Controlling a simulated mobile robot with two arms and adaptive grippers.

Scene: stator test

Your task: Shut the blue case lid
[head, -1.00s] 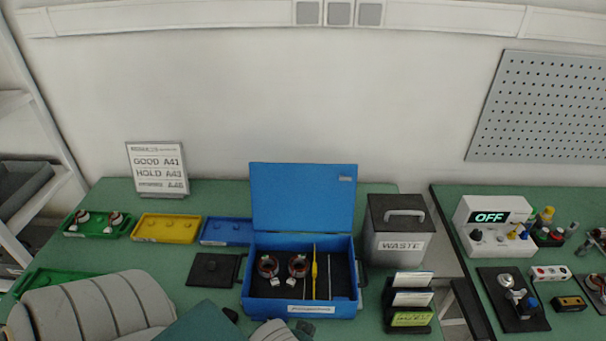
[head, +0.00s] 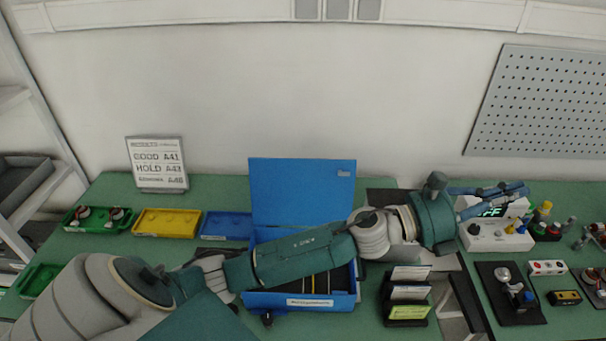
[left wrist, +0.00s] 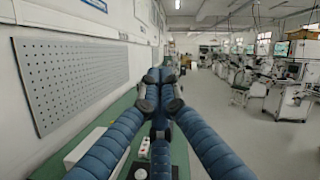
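The blue case (head: 345,300) stands on the green bench, open. Its lid (head: 300,190) stands up at the back edge. My left arm crosses in front of the case and hides much of its inside; dark lining and thin upright parts show below the arm. My left gripper (head: 526,189) reaches right, past the case, and is in front of the white box with the OFF display. In the left wrist view, its blue fingers (left wrist: 160,78) come together at the tips with nothing between them. My right gripper is not in view.
Yellow (head: 165,223), blue (head: 226,226) and green (head: 97,221) trays lie left. The white OFF box (head: 497,238) sits on the right bench.

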